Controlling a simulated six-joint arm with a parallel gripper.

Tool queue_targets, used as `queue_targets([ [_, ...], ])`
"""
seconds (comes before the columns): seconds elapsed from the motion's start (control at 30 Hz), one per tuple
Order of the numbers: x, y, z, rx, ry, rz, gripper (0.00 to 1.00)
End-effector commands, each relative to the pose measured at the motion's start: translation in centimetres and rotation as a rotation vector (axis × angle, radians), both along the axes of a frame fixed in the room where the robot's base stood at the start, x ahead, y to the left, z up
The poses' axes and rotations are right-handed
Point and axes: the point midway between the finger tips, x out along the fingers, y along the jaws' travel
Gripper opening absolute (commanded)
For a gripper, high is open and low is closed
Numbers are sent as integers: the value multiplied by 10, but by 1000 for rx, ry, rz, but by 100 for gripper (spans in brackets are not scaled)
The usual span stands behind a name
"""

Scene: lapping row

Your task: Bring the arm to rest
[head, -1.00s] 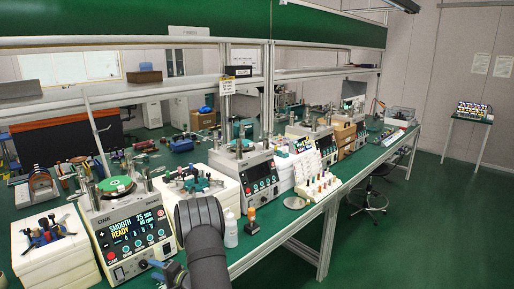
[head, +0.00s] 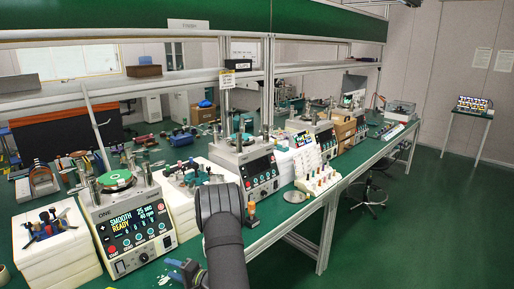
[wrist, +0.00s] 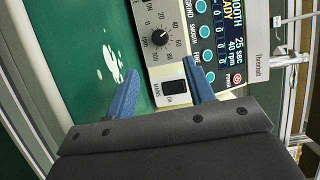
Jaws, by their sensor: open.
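My gripper (wrist: 162,90) is open and empty, its two blue fingers apart. In the wrist view the fingers point at the lower front panel of a polishing machine (wrist: 215,15), near a black rocker switch and a dial; I cannot tell whether they touch it. In the head view my gripper (head: 187,269) is low at the front edge of the bench, right of and below the panel of the machine (head: 132,238) marked ONE. Its display reads SMOOTH, READY, 25 sec, 40 rpm. My dark arm hides part of the bench.
White stacked trays (head: 55,255) with small tools stand left of the machine. More machines (head: 260,172) line the green bench to the right. A white splash (wrist: 108,65) marks the bench near my fingers. Open green floor (head: 400,240) lies at right, with a stool (head: 370,192).

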Motion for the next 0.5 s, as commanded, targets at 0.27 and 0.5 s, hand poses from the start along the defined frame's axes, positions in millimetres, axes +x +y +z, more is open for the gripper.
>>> queue_targets([
  [0.27, 20, 54, -3, 0, -2, 4, 49],
  [0.5, 39, 98, -6, 0, -2, 3, 49],
])
